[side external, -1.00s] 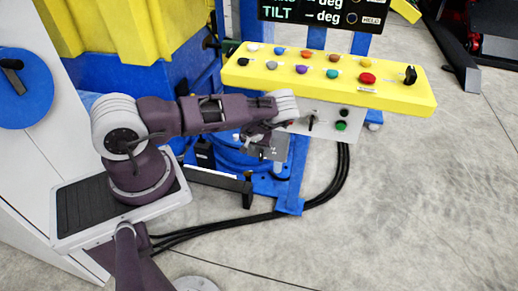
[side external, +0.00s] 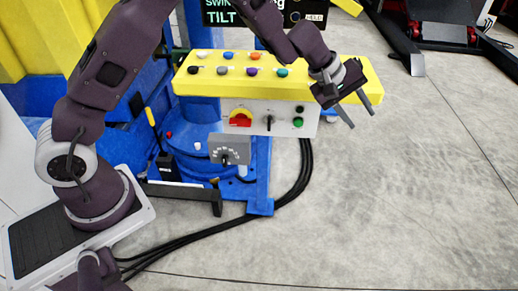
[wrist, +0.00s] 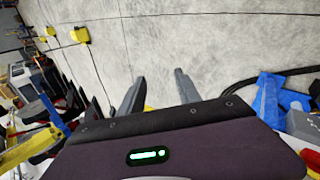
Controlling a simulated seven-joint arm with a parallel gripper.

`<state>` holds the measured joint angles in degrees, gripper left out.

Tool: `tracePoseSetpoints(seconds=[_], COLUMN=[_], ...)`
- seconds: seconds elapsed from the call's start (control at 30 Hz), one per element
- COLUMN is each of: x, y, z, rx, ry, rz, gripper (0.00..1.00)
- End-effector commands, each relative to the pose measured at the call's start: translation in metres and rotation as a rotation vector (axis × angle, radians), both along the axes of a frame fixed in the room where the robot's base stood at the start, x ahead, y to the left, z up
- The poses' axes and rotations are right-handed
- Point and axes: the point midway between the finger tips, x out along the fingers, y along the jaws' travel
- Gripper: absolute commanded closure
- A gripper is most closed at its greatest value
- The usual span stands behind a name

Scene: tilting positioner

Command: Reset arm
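My gripper (side external: 360,119) is raised at the right end of the yellow button panel (side external: 190,82), in front of it as seen from the side. Its two fingers point down and stand apart with nothing between them. In the wrist view my gripper (wrist: 157,78) also shows two parted, empty fingers above bare concrete floor. My arm is lifted high and passes in front of the display (side external: 222,18). My gripper and forearm hide the right part of the panel's top.
Below the panel, a pale box carries a red and yellow rotary switch (side external: 240,117), a black selector (side external: 268,121) and a green button (side external: 298,122). A grey box with a dial (side external: 229,150) sits lower. Black cables (side external: 292,195) cross the floor.

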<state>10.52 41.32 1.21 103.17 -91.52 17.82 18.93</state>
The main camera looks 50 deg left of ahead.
Motion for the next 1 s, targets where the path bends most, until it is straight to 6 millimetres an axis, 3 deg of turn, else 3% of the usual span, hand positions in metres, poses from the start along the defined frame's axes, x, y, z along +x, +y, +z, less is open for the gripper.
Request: tracePoseSetpoints(seconds=[0.03,0.1,0.17,0.2,0.33,0.4,0.5,0.6,0.7,1.0], x=[-0.019,-0.060,-0.106,-0.140,-0.256,-0.310,-0.366,-0.397,-0.410,-0.410], y=[-0.003,-0.008,-0.007,-0.003,0.024,0.047,0.081,0.106,0.118,0.119], z=[0.050,0.107,0.145,0.165,0.188,0.181,0.163,0.149,0.143,0.143], rx=[0.011,0.050,0.106,0.156,0.374,0.511,0.685,0.803,0.855,0.861], ry=[-0.062,-0.130,-0.179,-0.205,-0.240,-0.230,-0.196,-0.163,-0.145,-0.143], rz=[-0.087,-0.228,-0.349,-0.424,-0.630,-0.699,-0.748,-0.760,-0.763,-0.765], gripper=[0.60,0.60,0.60,0.60,0.60,0.60,0.60,0.60,0.60,0.60])
